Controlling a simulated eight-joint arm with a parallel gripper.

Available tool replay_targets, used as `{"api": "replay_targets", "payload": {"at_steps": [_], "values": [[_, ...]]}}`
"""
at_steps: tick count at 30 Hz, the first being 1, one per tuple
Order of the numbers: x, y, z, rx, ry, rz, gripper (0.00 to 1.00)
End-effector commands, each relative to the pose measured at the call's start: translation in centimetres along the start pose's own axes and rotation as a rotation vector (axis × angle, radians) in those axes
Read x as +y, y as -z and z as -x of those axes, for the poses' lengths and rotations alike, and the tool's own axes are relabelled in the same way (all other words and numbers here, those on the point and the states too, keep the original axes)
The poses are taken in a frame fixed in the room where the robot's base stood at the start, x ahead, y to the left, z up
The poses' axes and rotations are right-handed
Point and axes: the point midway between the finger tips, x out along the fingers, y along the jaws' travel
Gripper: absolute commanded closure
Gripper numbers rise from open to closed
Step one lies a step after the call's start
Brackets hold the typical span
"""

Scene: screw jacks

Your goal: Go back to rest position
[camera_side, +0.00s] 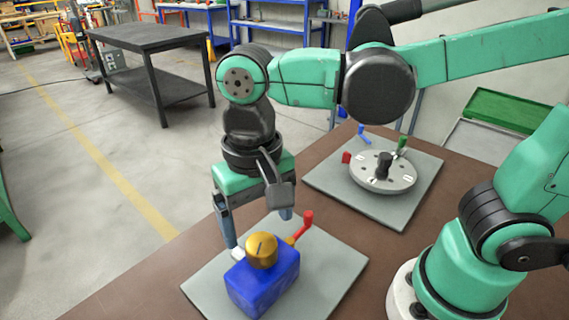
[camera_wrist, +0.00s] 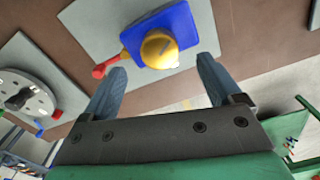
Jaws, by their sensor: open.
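A blue block (camera_side: 263,283) with a yellow-gold knob (camera_side: 262,250) on top and a red-handled crank (camera_side: 307,219) at its side stands on a grey plate (camera_side: 332,270) on the brown table. My gripper (camera_side: 259,228) is pointed down above and behind the block, with its fingers spread apart and nothing between them. In the wrist view the fingers of my gripper (camera_wrist: 160,85) are open, and the blue block (camera_wrist: 181,19), gold knob (camera_wrist: 160,48) and red handle (camera_wrist: 103,70) show beyond the fingertips. Whether a fingertip touches the block I cannot tell.
A round grey disc (camera_side: 398,176) with red, blue and green knobs sits on a second grey plate (camera_side: 405,212). It also shows in the wrist view (camera_wrist: 42,88). A dark bench (camera_side: 150,40) and blue shelves (camera_side: 270,27) stand behind on the open floor.

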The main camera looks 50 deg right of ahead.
Motion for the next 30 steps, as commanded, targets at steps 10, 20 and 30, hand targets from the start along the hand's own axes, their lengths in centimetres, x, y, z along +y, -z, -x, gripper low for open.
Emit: {"api": "replay_targets", "payload": {"at_steps": [10, 20, 30], "values": [[0.0, 0.0, 0.9, 0.000, 0.000, 0.000, 0.15], [4.2, 3.1, 0.2, 0.190, 0.117, 0.076, 0.15], [11.5, 6.8, -0.4, 0.605, 0.087, 0.242, 0.15]]}}
